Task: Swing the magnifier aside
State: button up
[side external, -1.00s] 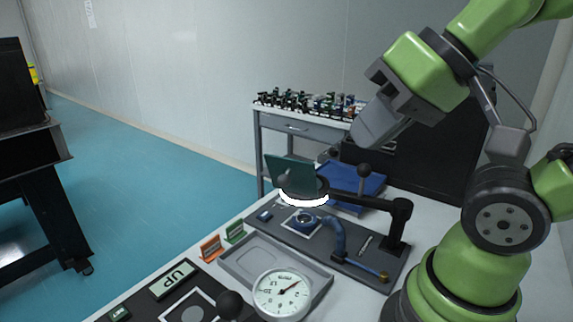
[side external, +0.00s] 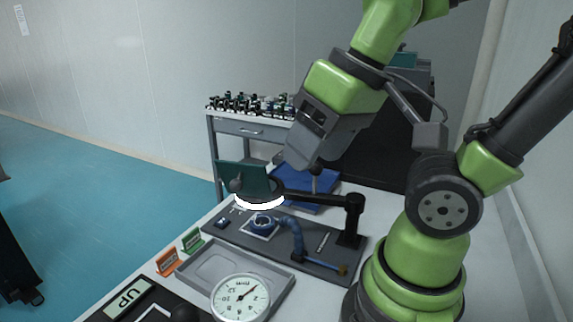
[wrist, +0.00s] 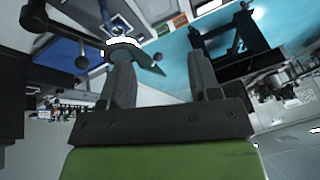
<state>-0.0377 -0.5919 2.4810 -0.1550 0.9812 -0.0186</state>
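The magnifier (side external: 270,190) has a dark round head with a bright white ring light beneath, over a blue fixture (side external: 262,221). Its black arm (side external: 318,198) runs right to a post (side external: 352,220). A dark ball (side external: 237,185) shows at the head's left side and a ball knob (side external: 315,170) stands near the arm. In the wrist view the magnifier head (wrist: 124,50) shows beyond the left finger. My gripper (side external: 297,160) is above and behind the head, angled down, seemingly not touching it. In the wrist view my gripper (wrist: 160,75) has its fingers apart, with nothing held between them.
A blue tray (side external: 305,190) lies behind the magnifier arm. A blue curved stand (side external: 296,240) rises from the grey board. In front are a grey tray (side external: 210,265), a dial gauge (side external: 240,297) and orange and green signs (side external: 168,261). A cart (side external: 240,130) holds small parts behind.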

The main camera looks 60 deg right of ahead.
jog(key=d+f+n+g+h, duration=0.6)
jog(key=d+f+g+h, duration=0.1)
jog(key=g+h, duration=0.15)
jog(key=w+f+n+t+h, duration=0.1)
jog(key=w+f+n+h, duration=0.1)
jog(key=n+h, duration=0.1)
jog(key=w+d+f+n+t+h, duration=0.1)
jog(key=w+n+t+h, duration=0.1)
jog(key=n+h, duration=0.2)
jog(key=w+d+f+n+t+h, duration=0.1)
jog(key=w+f+n+h, duration=0.1)
jog(key=n, duration=0.4)
jog(key=shift+w+d+f+h, duration=0.1)
jog(key=shift+d+f+h, duration=0.2)
jog(key=shift+h, duration=0.45)
jog(key=d, duration=0.9)
jog(key=shift+w+d, duration=0.15)
jog(key=shift+d, duration=0.25)
grip_shut()
